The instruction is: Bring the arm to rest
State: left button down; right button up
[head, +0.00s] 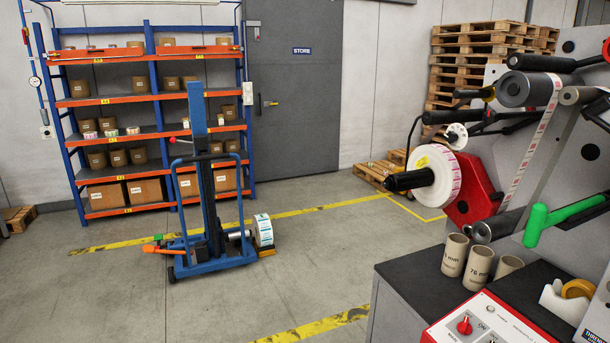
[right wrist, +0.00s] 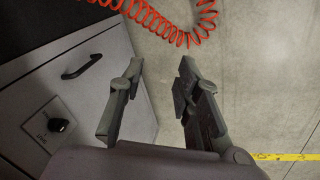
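My right gripper (right wrist: 161,68) shows in the right wrist view. Its two dark grey fingers are well apart, with nothing between them and bare floor behind. It is beside a grey cabinet (right wrist: 60,90) with a black handle and a black knob, and appears apart from it. Neither gripper shows in the head view. The label rewinder (head: 560,150) stands at the right of the head view, with a white and pink label roll (head: 442,180) on a spindle and a green lever (head: 560,217).
A coiled orange hose (right wrist: 165,22) hangs past the fingertips. Cardboard cores (head: 478,268) stand on the cabinet top by a red control panel (head: 485,320). A blue lift trolley (head: 208,215) stands before the shelving (head: 110,101). Pallets (head: 470,60) are stacked behind. The middle floor is clear.

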jog(key=s+a+f+n, duration=0.1)
jog(key=s+f, duration=0.3)
jog(key=s, duration=0.7)
jog(key=s+a+f+n+y+b, duration=0.1)
jog(key=s+a+f, duration=0.3)
jog(key=s, duration=0.8)
jog(key=s+a+f+n+y, duration=0.1)
jog(key=s+a+f, duration=0.2)
jog(key=s+f, duration=0.3)
jog(key=s, duration=0.5)
jog(key=shift+s+a+b, duration=0.25)
jog(key=shift+b, duration=0.05)
